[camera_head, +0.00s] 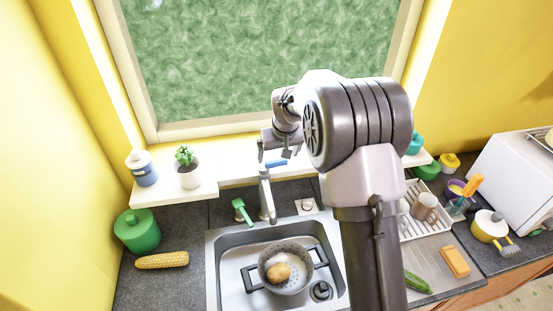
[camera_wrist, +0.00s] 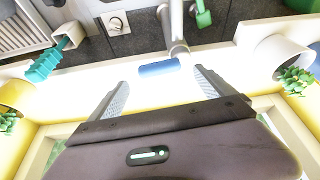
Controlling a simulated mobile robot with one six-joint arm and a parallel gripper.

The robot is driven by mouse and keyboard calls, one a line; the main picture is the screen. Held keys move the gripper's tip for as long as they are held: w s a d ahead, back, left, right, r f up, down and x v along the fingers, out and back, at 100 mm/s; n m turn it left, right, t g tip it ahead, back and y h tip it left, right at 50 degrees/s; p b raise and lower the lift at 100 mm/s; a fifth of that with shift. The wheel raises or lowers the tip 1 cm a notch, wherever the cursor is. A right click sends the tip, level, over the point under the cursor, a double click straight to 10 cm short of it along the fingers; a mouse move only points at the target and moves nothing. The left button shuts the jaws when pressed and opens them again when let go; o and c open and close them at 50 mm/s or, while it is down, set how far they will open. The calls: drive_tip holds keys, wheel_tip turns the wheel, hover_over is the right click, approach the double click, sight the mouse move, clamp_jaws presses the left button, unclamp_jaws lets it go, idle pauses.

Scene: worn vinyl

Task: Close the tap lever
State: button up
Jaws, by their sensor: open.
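The grey tap (camera_head: 266,196) stands behind the sink. Its lever, a blue-tipped handle (camera_head: 276,162), sits on top near the window ledge. The blue lever tip (camera_wrist: 158,68) also shows in the wrist view, lying crosswise at the level of the fingertips, with the tap's grey body (camera_wrist: 177,25) behind it. My gripper (camera_head: 277,152) is above the lever in the head view. In the wrist view my gripper (camera_wrist: 160,78) is open, one finger on each side of the lever tip. I cannot tell whether either finger touches it.
The sink (camera_head: 222,262) holds a grey colander (camera_head: 287,255) with a potato. A green brush (camera_head: 240,209) is beside the tap. A potted plant (camera_head: 187,170) and a jar (camera_head: 142,168) stand on the ledge at left. A dish rack (camera_head: 425,217) is at right.

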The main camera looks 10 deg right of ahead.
sight(276, 162)
drive_tip(key=x, duration=0.3)
drive_tip(key=shift+d, duration=0.1)
drive_tip(key=shift+w+f, duration=0.25)
drive_tip(key=shift+f, duration=0.3)
drive_tip(key=c, duration=2)
drive_tip(key=shift+b, duration=0.35)
clamp_jaws()
drive_tip(key=shift+s+f+m, duration=0.1)
drive_tip(key=shift+s+m, duration=0.05)
drive_tip(key=shift+m, duration=0.35)
drive_tip(key=o, duration=2)
unclamp_jaws()
